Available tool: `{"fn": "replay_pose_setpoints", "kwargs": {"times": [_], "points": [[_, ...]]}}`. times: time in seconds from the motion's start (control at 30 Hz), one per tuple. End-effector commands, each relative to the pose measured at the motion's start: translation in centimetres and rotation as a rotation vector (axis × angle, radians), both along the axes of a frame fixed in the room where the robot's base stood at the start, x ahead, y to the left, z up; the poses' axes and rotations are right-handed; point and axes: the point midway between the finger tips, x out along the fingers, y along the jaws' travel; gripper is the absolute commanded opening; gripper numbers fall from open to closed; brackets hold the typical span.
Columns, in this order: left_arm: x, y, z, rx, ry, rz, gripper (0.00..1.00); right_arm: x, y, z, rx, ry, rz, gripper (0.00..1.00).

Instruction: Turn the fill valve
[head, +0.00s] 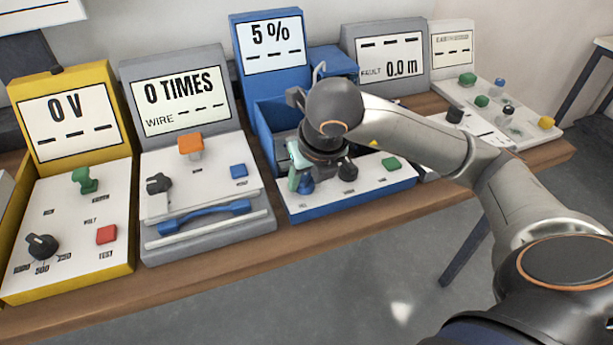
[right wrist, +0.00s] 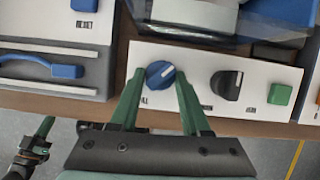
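The fill valve is a blue round knob (right wrist: 161,74) with a white pointer line, on the white front panel of the blue unit (head: 350,198). Its label is partly hidden by a finger. In the head view the knob (head: 306,185) shows just beside my gripper's fingers. My right gripper (right wrist: 159,80) is open, with its green fingertips on either side of the knob and small gaps visible. In the head view the right gripper (head: 297,178) is mostly hidden by its own wrist. A gripper-like part, probably my left gripper (right wrist: 36,148), shows at the lower left of the right wrist view.
A black knob (right wrist: 227,84) and a green button (right wrist: 280,94) sit right of the valve. The blue unit's display (head: 272,46) reads 5 %. A grey unit with a blue handle (head: 205,217) stands left. Floor is open in front of the wooden bench (head: 230,255).

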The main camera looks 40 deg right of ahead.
Motion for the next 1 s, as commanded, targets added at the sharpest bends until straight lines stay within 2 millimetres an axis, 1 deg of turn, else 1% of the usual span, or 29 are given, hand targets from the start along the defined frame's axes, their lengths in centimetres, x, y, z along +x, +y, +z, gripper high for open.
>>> {"fn": "replay_pose_setpoints", "kwargs": {"times": [0.03, 0.23, 0.47, 0.57, 0.67, 0.77, 0.87, 0.9, 1.0], "points": [[0.0, 0.0, 0.0, 0.0, 0.001, 0.0, 0.0, 0.1, -0.1, 0.1, 0.001, -0.003, -0.003, 0.52], [-0.3, 0.0, -0.2, 0.0, 0.004, 0.0, 0.0, 0.0, 0.0, 0.1, 0.0, -0.001, -0.001, 0.75], [-0.5, 0.0, -0.3, 0.001, 0.01, 0.0, 0.0, 0.0, 0.0, 0.0, 0.0, 0.0, 0.0, 0.76], [-0.6, 0.0, -0.3, 0.0, 0.011, 0.0, 0.0, -0.1, 0.0, 0.4, 0.0, -0.002, 0.001, 0.76], [-0.5, 0.1, -0.1, 0.002, 0.011, 0.0, 0.0, -0.4, 0.1, 1.4, 0.0, -0.004, 0.0, 0.76], [-0.5, 0.1, 0.2, 0.001, 0.007, 0.003, 0.0, -1.1, 0.3, 3.3, 0.001, -0.006, 0.003, 0.76], [-0.4, 0.3, 0.6, 0.003, 0.004, 0.006, 0.0, -2.0, 0.4, 5.6, 0.0, -0.008, 0.003, 0.76], [-0.4, 0.4, 1.1, 0.005, 0.005, 0.008, 0.0, -2.3, 0.4, 6.7, -0.002, -0.01, 0.001, 0.76], [-0.5, 0.9, 1.4, 0.012, 0.003, 0.016, 0.0, -3.1, 0.5, 8.5, -0.003, -0.008, 0.001, 0.76]]}}
